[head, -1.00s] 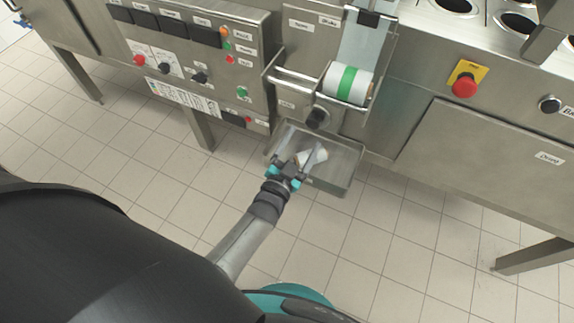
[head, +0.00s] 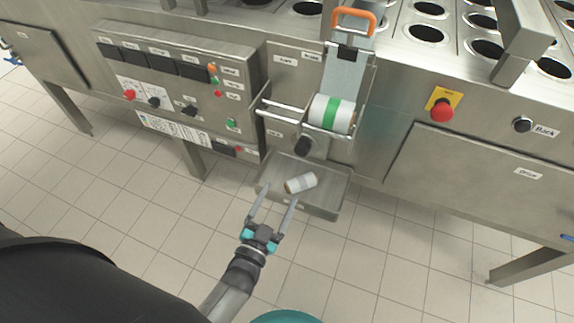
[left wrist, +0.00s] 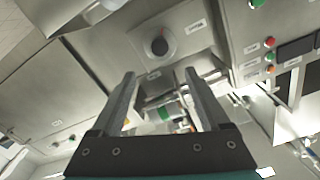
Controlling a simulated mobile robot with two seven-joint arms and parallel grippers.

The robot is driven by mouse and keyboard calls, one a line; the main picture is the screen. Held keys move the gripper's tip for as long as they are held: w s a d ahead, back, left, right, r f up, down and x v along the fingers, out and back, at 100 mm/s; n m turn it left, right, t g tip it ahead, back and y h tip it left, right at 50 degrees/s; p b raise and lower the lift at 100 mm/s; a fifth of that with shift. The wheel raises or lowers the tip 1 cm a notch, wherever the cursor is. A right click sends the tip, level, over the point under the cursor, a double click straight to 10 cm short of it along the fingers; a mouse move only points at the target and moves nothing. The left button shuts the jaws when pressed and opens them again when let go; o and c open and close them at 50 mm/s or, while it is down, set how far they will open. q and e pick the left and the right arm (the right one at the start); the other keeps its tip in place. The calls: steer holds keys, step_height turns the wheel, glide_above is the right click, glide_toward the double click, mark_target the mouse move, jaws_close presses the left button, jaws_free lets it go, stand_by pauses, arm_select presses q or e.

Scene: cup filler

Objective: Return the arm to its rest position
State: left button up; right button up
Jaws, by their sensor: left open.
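My left gripper (head: 273,207) is open, with its two fingers spread and nothing between them. It is at the near left side of the metal tray (head: 325,208), with its fingertips close to the tray's edge. A small white and grey roll (head: 300,183) lies on its side in the tray, beyond the fingertips and apart from them. In the left wrist view the open fingers (left wrist: 160,85) point at the machine front, with a black knob (left wrist: 159,46) beyond them. My right gripper is not in view.
A white roll with a green band (head: 332,113) sits on the machine above the tray. A control panel (head: 175,85) with switches is at the left. A red emergency button (head: 442,110) is at the right. The tiled floor (head: 400,270) in front is clear.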

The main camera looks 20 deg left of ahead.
arm_select(q)
steer(key=s+a+f+g, duration=0.1)
steer(key=s+f+g, duration=0.35)
steer(key=f, duration=0.45)
steer(key=s+a+f+g, duration=0.1)
steer(key=s+f+g, duration=0.35)
steer(key=f, duration=0.35)
steer(key=s+a+f+n+g, duration=0.1)
steer(key=s+a+f+g, duration=0.2)
steer(key=s+f, duration=0.2)
steer(key=s+a+f+n+g+y, duration=0.1)
steer(key=s+a+f+g, duration=0.2)
steer(key=s, duration=0.9)
step_height(320, 180, down, 2)
steer(key=shift+a+g, duration=0.15)
steer(key=shift+g, duration=0.25)
